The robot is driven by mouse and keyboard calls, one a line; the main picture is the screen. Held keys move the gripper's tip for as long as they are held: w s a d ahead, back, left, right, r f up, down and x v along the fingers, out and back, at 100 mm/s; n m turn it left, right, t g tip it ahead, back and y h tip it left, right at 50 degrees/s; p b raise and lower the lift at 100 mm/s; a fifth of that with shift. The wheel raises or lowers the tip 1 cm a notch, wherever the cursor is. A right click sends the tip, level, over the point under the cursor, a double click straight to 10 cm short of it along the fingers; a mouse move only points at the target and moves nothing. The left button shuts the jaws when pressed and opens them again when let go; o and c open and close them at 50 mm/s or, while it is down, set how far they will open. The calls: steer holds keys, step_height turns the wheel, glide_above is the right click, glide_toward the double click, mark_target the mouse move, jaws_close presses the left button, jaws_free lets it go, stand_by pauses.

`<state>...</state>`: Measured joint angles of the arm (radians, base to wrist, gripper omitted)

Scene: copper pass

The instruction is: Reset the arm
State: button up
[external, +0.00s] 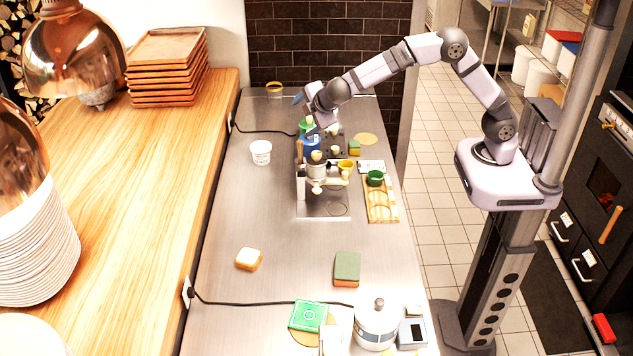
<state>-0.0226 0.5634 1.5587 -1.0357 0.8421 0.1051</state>
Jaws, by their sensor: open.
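My arm reaches left from its base over the far part of the steel counter (226,219). My gripper (301,101) is at the arm's end, above the counter near a green item (304,127) and a blue item (309,145). It is open and I see nothing held in it. The fingers are small in this view, and the arm's end hides part of the counter behind it.
An espresso-like machine (316,172) stands below my gripper in the picture. A wooden tray with a green cup (375,178), a white tub (261,152), sponges (347,268) and a white pot (376,322) stand around it. The counter's left-middle is mostly clear.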

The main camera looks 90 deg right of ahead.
steer(key=s+a+f+m+g+y+b, duration=0.1)
steer(key=s+a+f, duration=0.1)
steer(key=s, duration=0.4)
steer(key=s+a+f+m+g+y+b, duration=0.1)
steer(key=s+a+f+y, duration=0.1)
steer(key=s+f, duration=0.3)
steer(key=s+a+f+g+y+b, duration=0.1)
steer(key=s+a+f+b, duration=0.1)
steer(key=s, duration=0.6)
steer(key=shift+a+f+m, duration=0.4)
steer(key=shift+a+f, duration=0.15)
steer(key=shift+f, duration=0.2)
steer(key=s+a+f+m+g+y+b, duration=0.1)
steer(key=s+a+f+m+y+b, duration=0.1)
steer(key=s, duration=0.5)
steer(key=s+a+f+m+g+y+b, duration=0.1)
steer(key=s+a+f+y, duration=0.1)
steer(key=s+a+f, duration=0.3)
steer(key=s, duration=0.3)
steer(key=shift+a+f+m+b, duration=0.2)
steer(key=shift+a+m+b, duration=0.15)
steer(key=shift+a+m, duration=0.05)
